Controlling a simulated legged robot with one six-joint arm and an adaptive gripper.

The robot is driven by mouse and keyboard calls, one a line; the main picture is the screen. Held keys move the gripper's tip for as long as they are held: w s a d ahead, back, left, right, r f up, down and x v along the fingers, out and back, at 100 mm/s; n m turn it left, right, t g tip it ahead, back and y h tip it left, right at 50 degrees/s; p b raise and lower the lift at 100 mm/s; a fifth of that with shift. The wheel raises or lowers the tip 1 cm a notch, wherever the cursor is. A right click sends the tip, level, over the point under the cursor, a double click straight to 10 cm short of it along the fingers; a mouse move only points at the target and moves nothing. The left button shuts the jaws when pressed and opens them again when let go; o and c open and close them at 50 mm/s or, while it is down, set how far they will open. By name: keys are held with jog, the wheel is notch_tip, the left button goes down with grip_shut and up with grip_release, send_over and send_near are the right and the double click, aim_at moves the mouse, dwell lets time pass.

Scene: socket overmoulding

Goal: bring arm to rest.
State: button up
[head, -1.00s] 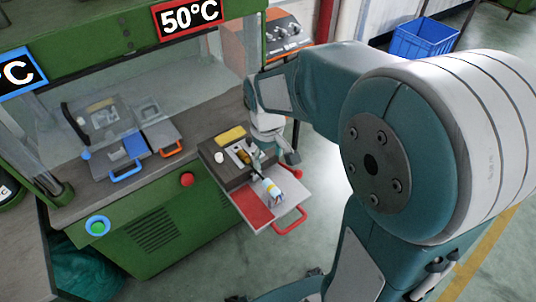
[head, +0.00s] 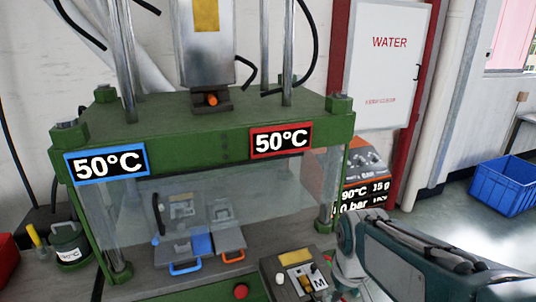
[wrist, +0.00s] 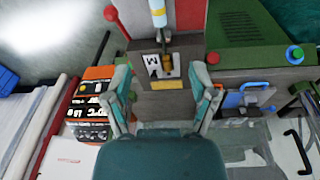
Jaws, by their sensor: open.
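My gripper (wrist: 160,72) is open in the wrist view, with two teal fingers spread apart and nothing between them. Beyond the fingertips is a dark mould block (wrist: 160,104) with a white plate marked M (wrist: 152,68) and a brass-coloured part (wrist: 168,66). A white-and-blue cylindrical item (wrist: 158,14) lies beyond it. In the head view my arm (head: 420,258) reaches in from the lower right. Its end is beside the block, where the M plate (head: 305,283) shows; the fingertips are not clear there.
The green press (head: 200,150) stands at left and centre with a clear guard and two 50°C signs. An orange control unit (head: 362,180) stands right of it, also in the wrist view (wrist: 90,98). A blue crate (head: 503,183) is on the floor at right, with open floor nearby.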

jog(key=s+r+m+t, duration=0.2)
jog(key=s+r, duration=0.3)
jog(key=s, duration=0.5)
jog(key=shift+r+t, duration=0.25)
jog(key=shift+t, duration=0.65)
jog(key=shift+w, duration=0.1)
